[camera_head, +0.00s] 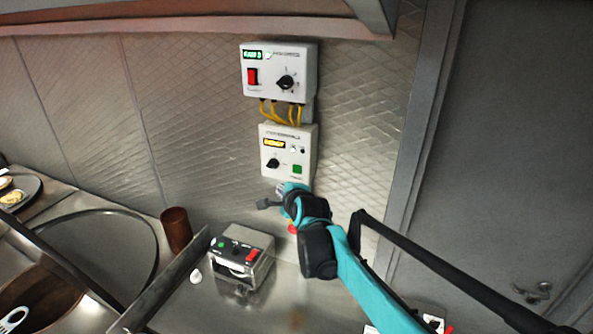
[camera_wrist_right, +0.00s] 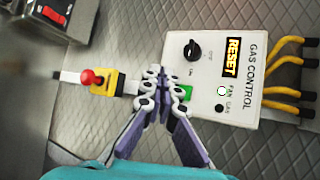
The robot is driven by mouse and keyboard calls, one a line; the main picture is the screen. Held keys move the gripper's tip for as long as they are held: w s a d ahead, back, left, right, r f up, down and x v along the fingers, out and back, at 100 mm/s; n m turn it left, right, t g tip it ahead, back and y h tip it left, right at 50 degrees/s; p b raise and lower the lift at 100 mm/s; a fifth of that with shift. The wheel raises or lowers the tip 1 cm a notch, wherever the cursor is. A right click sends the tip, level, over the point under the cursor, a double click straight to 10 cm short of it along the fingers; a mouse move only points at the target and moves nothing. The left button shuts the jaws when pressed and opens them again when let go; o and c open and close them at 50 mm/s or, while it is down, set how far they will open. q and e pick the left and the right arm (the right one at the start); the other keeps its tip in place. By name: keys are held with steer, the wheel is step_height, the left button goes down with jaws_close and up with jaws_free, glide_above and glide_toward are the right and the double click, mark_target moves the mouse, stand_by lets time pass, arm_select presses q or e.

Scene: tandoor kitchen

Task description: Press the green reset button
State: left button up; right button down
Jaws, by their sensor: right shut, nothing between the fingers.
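The green button (camera_head: 297,169) is at the lower right of the white gas control box (camera_head: 268,144) on the wall. In the right wrist view the green button (camera_wrist_right: 187,92) shows just beside my fingertips, partly covered by them. The box's yellow display (camera_wrist_right: 233,57) reads RESET. My right gripper (camera_head: 284,189) is just below the box; in its wrist view the gripper (camera_wrist_right: 158,84) is shut and empty, its tips by the box's edge. I cannot tell whether they touch the button. My left gripper is not in view.
Another control box (camera_head: 301,68) with a red switch hangs above, joined by yellow cables (camera_head: 281,110). A red mushroom button (camera_wrist_right: 91,77) on a yellow box is below the gas control box. A metal switch box (camera_head: 241,262) and brown cup (camera_head: 176,230) stand on the counter.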

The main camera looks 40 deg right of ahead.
steer(key=b, duration=0.1)
glide_toward(292, 171)
steer(key=w+f, duration=0.2)
steer(key=w, duration=0.1)
steer(key=shift+w+d+f, duration=0.15)
steer(key=shift+w+d, duration=0.05)
steer(key=shift+w, duration=0.3)
steer(key=shift+d, duration=0.1)
stand_by(0.9)
steer(key=shift+w+d, duration=0.2)
steer(key=shift+d, duration=0.1)
steer(key=shift+w+d+b, duration=0.2)
steer(key=shift+d+b, duration=0.15)
steer(key=shift+d, duration=0.05)
stand_by(0.7)
steer(key=shift+a, duration=0.1)
steer(key=shift+s+a, duration=0.45)
steer(key=shift+a, duration=0.25)
